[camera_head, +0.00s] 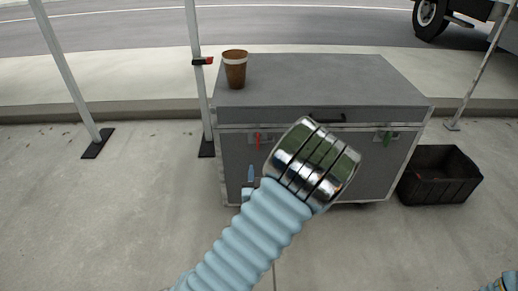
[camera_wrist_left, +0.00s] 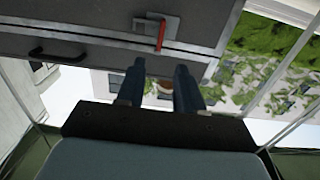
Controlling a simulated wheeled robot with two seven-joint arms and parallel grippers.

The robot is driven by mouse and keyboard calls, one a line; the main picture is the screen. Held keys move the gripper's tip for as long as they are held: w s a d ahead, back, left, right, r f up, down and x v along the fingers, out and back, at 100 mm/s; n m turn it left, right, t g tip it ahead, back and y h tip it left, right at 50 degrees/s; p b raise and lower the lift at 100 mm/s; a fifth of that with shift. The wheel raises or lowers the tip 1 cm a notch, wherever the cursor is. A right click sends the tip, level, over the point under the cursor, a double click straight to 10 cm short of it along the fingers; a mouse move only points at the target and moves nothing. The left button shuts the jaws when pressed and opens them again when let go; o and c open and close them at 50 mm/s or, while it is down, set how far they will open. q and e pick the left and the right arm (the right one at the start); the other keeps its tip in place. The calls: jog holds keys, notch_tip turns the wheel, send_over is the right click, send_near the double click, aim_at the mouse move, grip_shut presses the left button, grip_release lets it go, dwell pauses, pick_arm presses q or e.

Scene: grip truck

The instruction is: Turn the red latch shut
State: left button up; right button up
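The red latch (camera_head: 257,141) is on the front of a grey case, left of centre, just under the lid seam. Its handle hangs downward in the head view. In the left wrist view the red latch (camera_wrist_left: 160,35) sits on a metal plate, just beyond the fingertips and apart from them. My left gripper (camera_wrist_left: 155,68) has its two dark blue fingers spread, with nothing held between them. In the head view my left forearm and wrist cover most of this gripper; a blue finger part (camera_head: 251,174) shows below the latch. My right gripper is not in view.
The grey case (camera_head: 310,80) carries a brown cup (camera_head: 235,70) on its top left. A green latch (camera_head: 387,137) and a dark handle (camera_head: 327,118) are on its front. A black crate (camera_head: 440,175) stands at right. Poles (camera_head: 200,90) stand at left.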

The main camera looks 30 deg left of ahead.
aim_at(258, 140)
pick_arm(q)
jog(key=shift+y, duration=0.3)
jog(key=x, duration=0.9)
jog(key=r+x, duration=0.1)
jog(key=x, duration=0.4)
jog(key=shift+d+r, duration=0.1)
grip_shut()
